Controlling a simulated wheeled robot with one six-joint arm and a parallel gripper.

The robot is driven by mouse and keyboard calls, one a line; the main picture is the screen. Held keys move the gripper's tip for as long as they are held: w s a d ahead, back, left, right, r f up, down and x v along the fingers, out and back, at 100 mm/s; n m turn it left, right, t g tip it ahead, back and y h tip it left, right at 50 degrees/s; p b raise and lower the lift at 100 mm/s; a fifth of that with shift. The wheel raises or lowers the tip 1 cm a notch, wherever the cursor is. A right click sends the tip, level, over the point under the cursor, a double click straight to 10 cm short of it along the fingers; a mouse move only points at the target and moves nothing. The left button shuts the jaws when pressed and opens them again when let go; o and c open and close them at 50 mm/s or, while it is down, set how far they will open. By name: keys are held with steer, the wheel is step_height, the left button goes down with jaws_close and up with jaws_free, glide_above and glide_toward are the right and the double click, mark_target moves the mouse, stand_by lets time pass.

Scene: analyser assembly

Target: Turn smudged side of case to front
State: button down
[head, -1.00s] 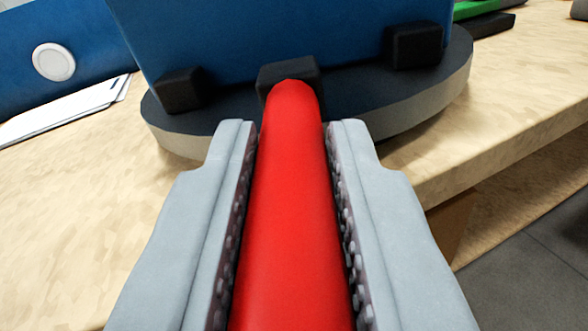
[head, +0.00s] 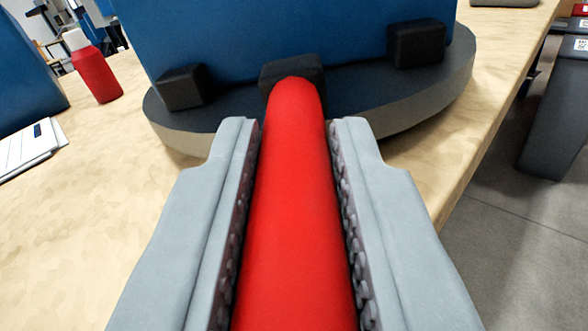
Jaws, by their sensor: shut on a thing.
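The blue case (head: 290,38) stands on a round turntable (head: 400,128) with a dark top and pale rim, and its upper part is cut off by the picture's top edge. Black blocks (head: 416,43) sit along the case's lower edge. No smudge shows on the visible part of its face. A red handle (head: 296,200) runs from the middle black block toward me. My gripper (head: 294,135) is shut on this handle, one grey jaw on each side of it.
The turntable stands on a pale worktop (head: 90,220) whose edge runs along the right, with grey floor (head: 530,240) beyond. A red bottle (head: 95,72), white cards (head: 30,148) and another blue object (head: 22,75) are at left. A dark grey object (head: 555,120) stands at right.

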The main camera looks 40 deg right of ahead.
stand_by(0.3)
steer(key=c, duration=1.3)
jaws_free()
steer(key=v, duration=1.7)
steer(key=shift+a, duration=0.2)
steer(key=shift+s, duration=0.1)
